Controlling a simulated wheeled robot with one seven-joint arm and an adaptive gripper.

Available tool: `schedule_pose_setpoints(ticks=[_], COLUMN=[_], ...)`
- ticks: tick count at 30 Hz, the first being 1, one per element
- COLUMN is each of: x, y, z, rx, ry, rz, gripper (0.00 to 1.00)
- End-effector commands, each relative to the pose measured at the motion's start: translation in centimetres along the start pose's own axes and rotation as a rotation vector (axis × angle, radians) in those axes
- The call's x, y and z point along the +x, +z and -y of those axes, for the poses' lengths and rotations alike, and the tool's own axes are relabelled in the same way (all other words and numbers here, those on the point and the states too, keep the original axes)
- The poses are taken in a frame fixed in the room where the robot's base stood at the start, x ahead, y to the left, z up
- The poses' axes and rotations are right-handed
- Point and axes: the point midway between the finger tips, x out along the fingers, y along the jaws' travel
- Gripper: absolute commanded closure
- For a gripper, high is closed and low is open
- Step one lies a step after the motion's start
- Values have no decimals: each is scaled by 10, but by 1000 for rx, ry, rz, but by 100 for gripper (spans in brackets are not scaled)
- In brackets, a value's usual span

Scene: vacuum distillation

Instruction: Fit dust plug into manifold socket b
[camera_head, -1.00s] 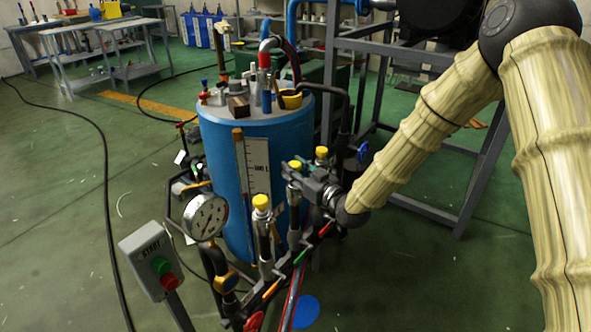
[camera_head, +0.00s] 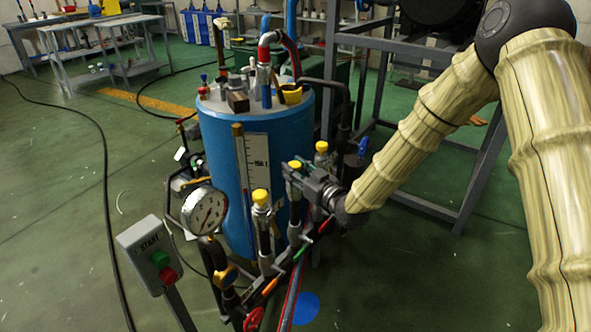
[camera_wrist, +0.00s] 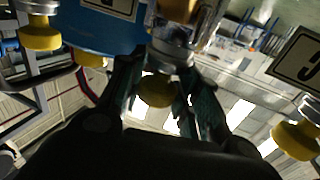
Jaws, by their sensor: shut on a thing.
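My gripper (camera_head: 297,171) is shut on a yellow dust plug (camera_head: 294,164) at the top of the middle upright stem of the manifold. In the wrist view the plug (camera_wrist: 157,91) sits between my two dark fingers, in line with a metal collar (camera_wrist: 172,54). Whether it is fully seated cannot be told. The manifold (camera_head: 280,277) is a dark slanting rail with several upright fittings. Its neighbouring stems carry yellow caps, one nearer (camera_head: 261,197) and one farther (camera_head: 321,147).
A blue tank (camera_head: 222,160) with a scale plate stands just behind the manifold. A pressure gauge (camera_head: 205,210) and a start button box (camera_head: 150,255) are at the left. A dark metal frame (camera_head: 480,180) stands at the right. Open green floor lies in front.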

Motion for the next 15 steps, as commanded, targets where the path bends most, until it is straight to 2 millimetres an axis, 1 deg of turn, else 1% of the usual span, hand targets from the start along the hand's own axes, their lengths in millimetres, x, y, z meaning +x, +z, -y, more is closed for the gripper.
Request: schedule_pose_setpoints(ticks=[9, 10, 13, 14, 15], x=[0, 0, 0, 0, 0], y=[6, 6, 6, 6, 6], z=[0, 0, 0, 0, 0], rx=[0, 0, 0, 0, 0], ry=[0, 0, 0, 0, 0], rz=[0, -1, 0, 0, 0], gripper=[95, 63, 45, 42, 42])
